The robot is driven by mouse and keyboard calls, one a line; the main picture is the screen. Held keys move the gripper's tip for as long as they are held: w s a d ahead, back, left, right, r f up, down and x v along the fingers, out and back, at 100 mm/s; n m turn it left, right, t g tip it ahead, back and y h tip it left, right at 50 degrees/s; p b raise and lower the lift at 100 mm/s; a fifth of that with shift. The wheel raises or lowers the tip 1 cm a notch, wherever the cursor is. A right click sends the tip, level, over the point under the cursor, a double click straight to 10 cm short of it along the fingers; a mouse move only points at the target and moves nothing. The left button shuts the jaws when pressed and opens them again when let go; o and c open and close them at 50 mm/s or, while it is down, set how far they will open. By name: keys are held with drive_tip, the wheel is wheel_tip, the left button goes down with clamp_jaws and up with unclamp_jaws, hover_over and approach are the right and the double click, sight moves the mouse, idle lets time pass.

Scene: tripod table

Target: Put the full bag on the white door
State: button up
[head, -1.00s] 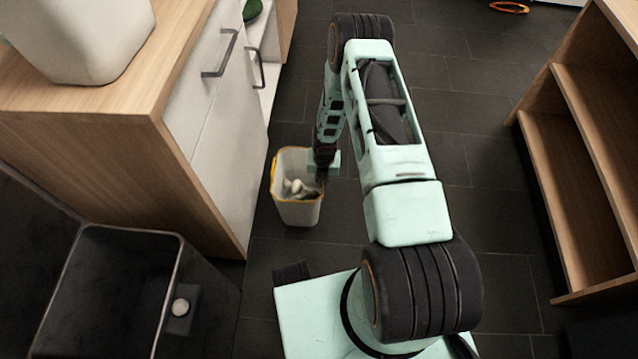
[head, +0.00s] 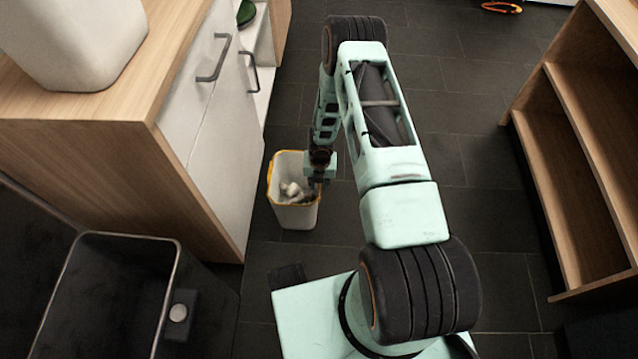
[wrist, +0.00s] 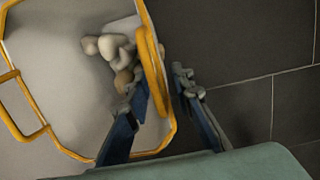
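The full bag (head: 295,214) is a pale, bin-shaped bag with a yellow rim, standing upright on the dark floor with several pale lumps inside. It also shows in the wrist view (wrist: 50,80), with a yellow handle strap on each side. My gripper (head: 319,180) is at its right rim; in the wrist view my gripper (wrist: 160,82) is open. One finger is inside the bag and the other outside, with the yellow rim and strap between them. I cannot tell whether either finger touches it. The white door (head: 228,140) is on the wooden cabinet, left of the bag, and has a grey handle (head: 213,60).
A white container (head: 75,40) stands on the wooden cabinet top (head: 150,60). A dark open bin (head: 120,240) is at the lower left. A wooden shelf unit (head: 580,170) stands on the right. Dark tiled floor (head: 470,110) lies clear between.

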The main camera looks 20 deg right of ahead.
drive_tip(key=r+p, duration=0.1)
drive_tip(key=r, duration=0.3)
drive_tip(key=s+r+p, duration=0.1)
drive_tip(key=r, duration=0.2)
drive_tip(key=r+p, duration=0.2)
drive_tip(key=r, duration=0.2)
drive_tip(key=shift+s+a+r, duration=0.1)
drive_tip(key=shift+s+r, duration=0.1)
drive_tip(key=shift+r, duration=0.15)
